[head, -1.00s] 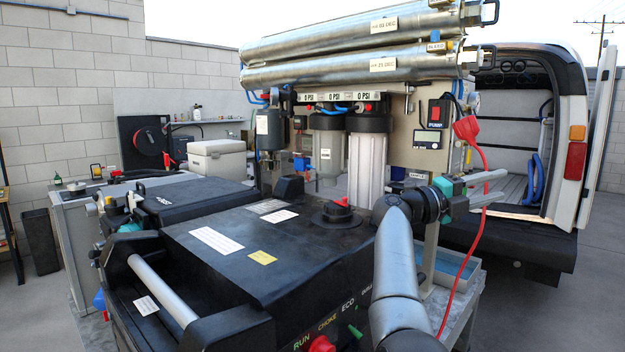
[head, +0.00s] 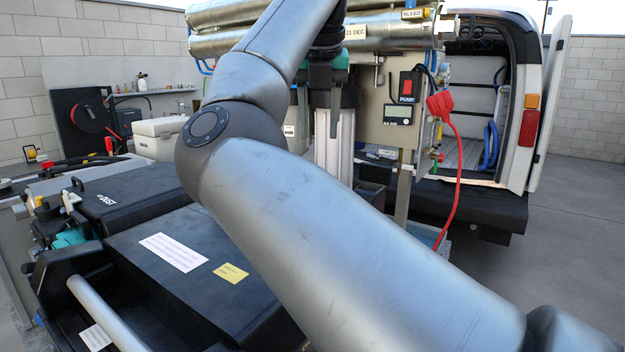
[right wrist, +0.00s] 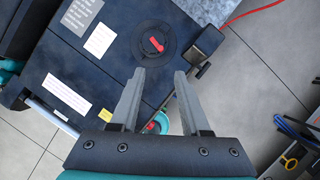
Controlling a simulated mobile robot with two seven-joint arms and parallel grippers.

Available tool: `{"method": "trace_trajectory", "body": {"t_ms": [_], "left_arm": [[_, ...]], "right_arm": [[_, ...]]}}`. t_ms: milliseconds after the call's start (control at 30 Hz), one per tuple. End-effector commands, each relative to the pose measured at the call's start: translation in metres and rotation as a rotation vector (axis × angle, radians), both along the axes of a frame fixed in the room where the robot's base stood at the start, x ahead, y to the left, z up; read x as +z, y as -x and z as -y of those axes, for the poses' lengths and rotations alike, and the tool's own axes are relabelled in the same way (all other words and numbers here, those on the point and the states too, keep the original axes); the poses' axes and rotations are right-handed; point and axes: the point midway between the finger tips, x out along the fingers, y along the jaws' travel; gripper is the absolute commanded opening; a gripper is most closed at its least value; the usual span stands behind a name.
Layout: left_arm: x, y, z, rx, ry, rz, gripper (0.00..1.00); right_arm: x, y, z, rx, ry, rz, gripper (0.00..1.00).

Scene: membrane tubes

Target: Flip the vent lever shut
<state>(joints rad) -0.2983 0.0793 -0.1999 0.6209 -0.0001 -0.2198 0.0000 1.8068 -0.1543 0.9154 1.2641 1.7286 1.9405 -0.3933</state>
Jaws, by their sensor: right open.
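The vent lever (right wrist: 156,44) is a small red lever on a round black cap (right wrist: 146,56) on top of the black generator (right wrist: 90,70). In the right wrist view it lies just beyond my right fingertips, roughly in line with the gap between them. My right gripper (right wrist: 160,72) is open and empty, apart from the lever. In the head view my right gripper (head: 318,118) points down above the far part of the generator (head: 130,245), and my arm hides the cap and lever. My left gripper is not in view.
Filter housings, silver membrane tubes (head: 235,14) and a pump panel (head: 395,100) stand behind the generator. A red plug and cord (head: 455,150) hang at the right. A small black box (right wrist: 207,43) sits close to the cap. An open van (head: 500,120) stands behind.

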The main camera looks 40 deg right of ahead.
Motion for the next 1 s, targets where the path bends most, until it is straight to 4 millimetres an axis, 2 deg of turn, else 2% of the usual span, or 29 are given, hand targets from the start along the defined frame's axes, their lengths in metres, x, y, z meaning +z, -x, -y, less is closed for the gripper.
{"method": "trace_trajectory", "body": {"t_ms": [300,533,700,1000], "left_arm": [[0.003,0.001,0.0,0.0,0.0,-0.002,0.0],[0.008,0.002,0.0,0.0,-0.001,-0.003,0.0],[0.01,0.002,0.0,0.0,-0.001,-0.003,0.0],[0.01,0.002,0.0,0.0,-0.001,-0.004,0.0]], "right_arm": [[-0.064,-0.019,0.018,-0.003,0.001,-0.007,0.46],[-0.103,-0.031,0.029,-0.004,0.002,-0.005,0.46],[-0.119,-0.037,0.033,-0.004,0.003,-0.003,0.46],[-0.125,-0.039,0.034,-0.003,0.002,-0.002,0.46]]}}
